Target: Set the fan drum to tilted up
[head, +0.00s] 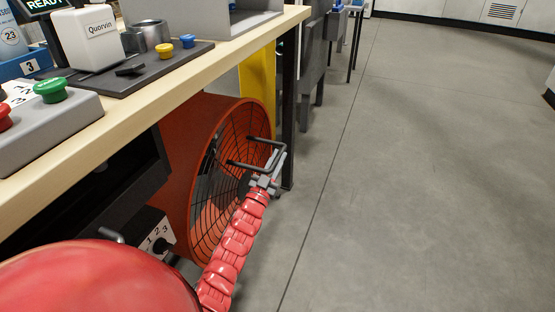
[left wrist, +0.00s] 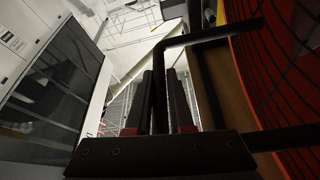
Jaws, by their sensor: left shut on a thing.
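The fan drum (head: 185,160) is a large orange-red cylinder under the workbench, its black wire grille (head: 222,190) facing the aisle on the right. I cannot tell its exact tilt. A black bar handle (head: 243,165) stands out from the grille; in the left wrist view the handle (left wrist: 208,35) runs down between my fingers. My left gripper (head: 268,180) is shut on the handle, in front of the grille. Its dark fingers show in the left wrist view (left wrist: 162,95) with the grille (left wrist: 275,75) to their right. My right gripper is not in view.
The wooden workbench (head: 150,95) overhangs the drum, with a black leg (head: 289,120) close behind it. A dial panel marked 1 2 3 (head: 153,232) sits low beside the drum. Red and green buttons (head: 51,88) are on the bench. The grey floor (head: 420,180) to the right is clear.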

